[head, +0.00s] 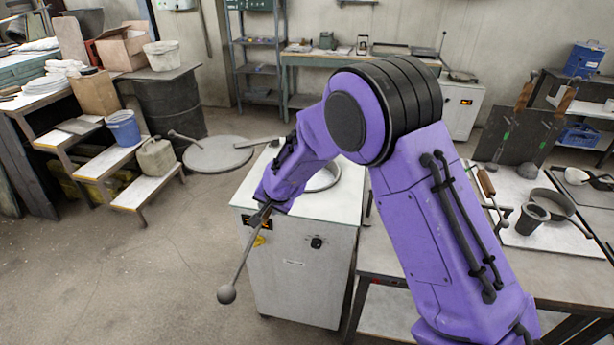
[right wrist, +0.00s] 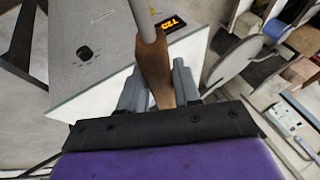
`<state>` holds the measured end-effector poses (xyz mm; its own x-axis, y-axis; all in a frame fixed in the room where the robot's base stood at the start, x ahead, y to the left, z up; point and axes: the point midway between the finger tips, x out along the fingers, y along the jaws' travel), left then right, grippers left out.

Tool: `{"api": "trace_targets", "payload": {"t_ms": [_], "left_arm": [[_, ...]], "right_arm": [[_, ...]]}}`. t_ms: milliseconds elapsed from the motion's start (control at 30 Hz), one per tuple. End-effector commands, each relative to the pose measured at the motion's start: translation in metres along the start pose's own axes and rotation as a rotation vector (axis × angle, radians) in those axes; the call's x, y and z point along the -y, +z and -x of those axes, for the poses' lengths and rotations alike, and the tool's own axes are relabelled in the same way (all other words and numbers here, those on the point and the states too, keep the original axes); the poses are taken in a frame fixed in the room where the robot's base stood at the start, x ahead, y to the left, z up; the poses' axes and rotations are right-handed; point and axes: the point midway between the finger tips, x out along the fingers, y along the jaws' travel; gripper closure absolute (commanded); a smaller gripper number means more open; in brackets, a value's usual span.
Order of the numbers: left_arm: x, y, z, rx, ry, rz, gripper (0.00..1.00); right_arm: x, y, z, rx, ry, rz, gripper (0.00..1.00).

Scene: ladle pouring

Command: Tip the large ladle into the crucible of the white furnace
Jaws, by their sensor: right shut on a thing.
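The white furnace (head: 300,270) stands in the middle of the head view. The pale round rim of its crucible opening (head: 326,180) shows partly behind my purple right arm. My right gripper (head: 262,214) is at the furnace's front left top edge. It is shut on the brown wooden handle (right wrist: 153,65) of a ladle, seen in the right wrist view. The ladle's grey rod slants down and left to its round bowl (head: 227,294), which hangs low beside the furnace front, apart from the opening. The bowl's inside is hidden. My left gripper is not in view.
A round grey lid (head: 217,156) lies on the floor behind left. A bench on the right holds a tray with a dark cup (head: 532,217) and tools. White steps (head: 148,190) stand at the left. Open floor lies in front left.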

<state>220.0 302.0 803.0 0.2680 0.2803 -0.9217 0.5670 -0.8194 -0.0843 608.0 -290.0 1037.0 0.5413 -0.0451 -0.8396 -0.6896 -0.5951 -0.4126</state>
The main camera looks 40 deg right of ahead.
Motion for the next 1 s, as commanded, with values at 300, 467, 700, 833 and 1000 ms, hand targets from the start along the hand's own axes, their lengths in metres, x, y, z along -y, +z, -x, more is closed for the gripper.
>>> {"api": "trace_targets", "payload": {"t_ms": [300, 467, 700, 833, 1000], "left_arm": [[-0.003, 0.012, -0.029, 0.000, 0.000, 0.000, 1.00], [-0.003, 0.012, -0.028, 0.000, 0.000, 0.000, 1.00], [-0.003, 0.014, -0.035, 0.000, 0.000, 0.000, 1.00], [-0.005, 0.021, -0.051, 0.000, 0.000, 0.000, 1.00], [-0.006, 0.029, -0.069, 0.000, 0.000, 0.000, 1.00]], "right_arm": [[-0.010, 0.002, 0.003, -0.007, -0.126, -0.043, 1.00], [-0.010, 0.001, 0.005, -0.008, -0.132, -0.042, 1.00], [-0.013, 0.002, 0.003, -0.007, -0.145, -0.051, 1.00], [-0.021, 0.002, 0.001, -0.007, -0.197, -0.073, 1.00], [-0.028, 0.001, 0.002, -0.007, -0.269, -0.097, 1.00]]}}
